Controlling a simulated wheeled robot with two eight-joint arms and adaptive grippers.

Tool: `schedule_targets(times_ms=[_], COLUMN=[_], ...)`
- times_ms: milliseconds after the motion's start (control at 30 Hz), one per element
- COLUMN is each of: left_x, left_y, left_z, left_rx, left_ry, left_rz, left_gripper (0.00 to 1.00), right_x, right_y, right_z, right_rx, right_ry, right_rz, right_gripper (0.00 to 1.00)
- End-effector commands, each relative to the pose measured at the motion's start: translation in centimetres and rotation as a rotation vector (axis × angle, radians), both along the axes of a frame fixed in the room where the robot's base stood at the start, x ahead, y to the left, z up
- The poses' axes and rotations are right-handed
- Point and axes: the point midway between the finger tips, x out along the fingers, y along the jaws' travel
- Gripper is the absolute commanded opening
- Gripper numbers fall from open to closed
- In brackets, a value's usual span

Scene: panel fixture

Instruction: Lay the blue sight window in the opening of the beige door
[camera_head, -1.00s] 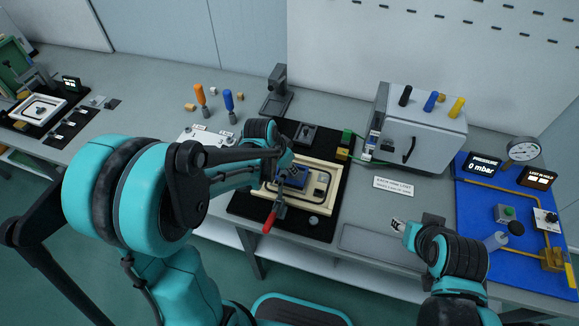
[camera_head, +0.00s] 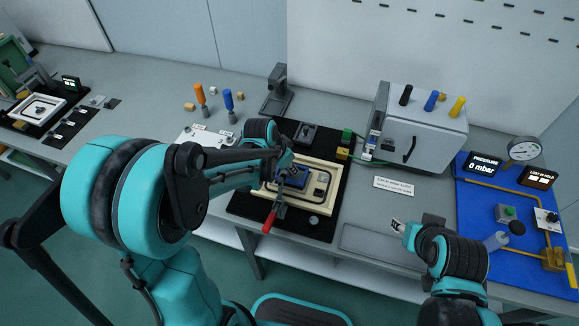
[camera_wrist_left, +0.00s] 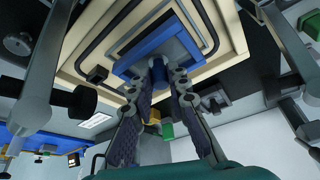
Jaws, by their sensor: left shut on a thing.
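The beige door (camera_head: 270,196) lies flat on a black mat (camera_head: 243,204), with a dark seal line around its opening. The blue sight window (camera_head: 291,177) is over the opening; in the left wrist view the window (camera_wrist_left: 133,64) sits between the door's (camera_wrist_left: 75,50) inner edges. I cannot tell whether it is fully seated. My left gripper (camera_wrist_left: 158,82) is shut on the window's blue grip post. In the head view the left gripper (camera_head: 290,168) is above the door, partly hiding it. My right gripper (camera_head: 407,234) is over the bench front, its fingers unclear.
A red-handled clamp (camera_head: 270,220) stands at the door's front edge. A grey box with coloured knobs (camera_head: 425,125) and a blue panel with a gauge (camera_head: 480,215) are to the right. Orange (camera_head: 199,93) and blue (camera_head: 228,99) handled tools stand left. A grey tray (camera_head: 375,248) is at the front.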

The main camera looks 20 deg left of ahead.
Motion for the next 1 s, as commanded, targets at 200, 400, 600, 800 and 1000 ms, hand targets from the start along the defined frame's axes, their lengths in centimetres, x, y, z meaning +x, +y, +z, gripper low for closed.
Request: schedule_targets(times_ms=[200,400,600,800,1000], left_x=[0.0,0.0,0.0,0.0,0.0], left_y=[0.0,0.0,0.0,0.0,0.0], left_z=[-0.7,-1.2,-1.7,-2.2,-2.0], left_rx=[0.000,0.000,0.000,0.000,0.000], left_ry=[0.000,0.000,0.000,0.000,0.000], left_rz=[0.000,0.000,0.000,0.000,0.000], left_gripper=[0.00,0.00,0.00,0.00,0.40], right_x=[0.0,0.0,0.0,0.0,0.0], right_y=[0.0,0.0,0.0,0.0,0.0], right_z=[-0.6,-1.0,-1.5,-1.9,-1.7], right_rx=[0.000,0.000,0.000,0.000,0.000], right_ry=[0.000,0.000,0.000,0.000,0.000], right_rz=[0.000,0.000,0.000,0.000,0.000], right_gripper=[0.40,0.40,0.40,0.40,0.40])
